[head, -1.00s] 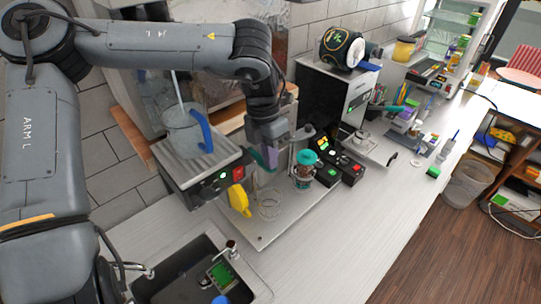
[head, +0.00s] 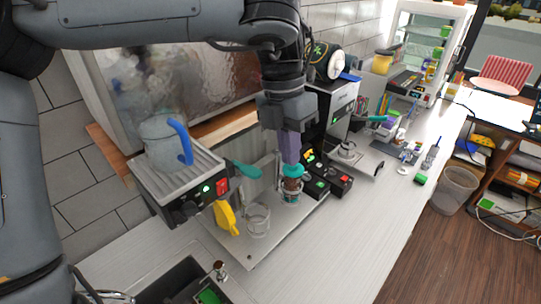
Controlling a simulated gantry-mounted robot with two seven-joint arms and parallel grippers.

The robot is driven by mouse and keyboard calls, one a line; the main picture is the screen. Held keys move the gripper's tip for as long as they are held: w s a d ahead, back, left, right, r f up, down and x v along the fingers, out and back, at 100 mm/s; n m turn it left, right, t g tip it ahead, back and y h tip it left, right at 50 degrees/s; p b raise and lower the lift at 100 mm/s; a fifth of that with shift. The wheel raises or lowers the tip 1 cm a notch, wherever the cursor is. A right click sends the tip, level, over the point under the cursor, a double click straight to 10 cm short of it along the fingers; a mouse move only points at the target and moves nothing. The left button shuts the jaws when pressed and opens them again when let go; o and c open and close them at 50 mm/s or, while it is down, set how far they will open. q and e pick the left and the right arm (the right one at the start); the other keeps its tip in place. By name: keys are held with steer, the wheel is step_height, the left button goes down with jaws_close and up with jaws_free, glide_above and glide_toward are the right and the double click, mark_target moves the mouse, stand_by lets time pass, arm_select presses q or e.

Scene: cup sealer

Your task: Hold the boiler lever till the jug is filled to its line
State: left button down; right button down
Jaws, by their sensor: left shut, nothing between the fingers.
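A clear jug with a blue handle (head: 165,146) stands upright on a ridged metal tray on top of a black machine (head: 190,205). Its fill line and water level are too small to tell. A teal lever (head: 245,169) sticks out to the right behind this machine's front, and looks like the boiler lever. My left gripper (head: 290,160) points down with shut, empty fingers. It is to the right of the lever, apart from it, and just above or in front of a teal-topped cup (head: 291,190). Whether it touches that top I cannot tell. My right gripper is not in view.
A clear cup (head: 257,219) and a yellow handle-like part (head: 226,216) are on the metal plate below. Small black button boxes (head: 322,183) stand to the right. A sink (head: 180,283) is at the bottom. The counter front is clear.

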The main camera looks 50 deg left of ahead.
arm_select(q)
steer(key=shift+w+d+r+p, duration=0.15)
steer(key=shift+d+r+p, duration=0.2)
steer(key=shift+d, duration=0.3)
steer(key=shift+w+d+r+p, duration=0.15)
steer(key=shift+d+r, duration=0.25)
steer(key=shift+d, duration=0.2)
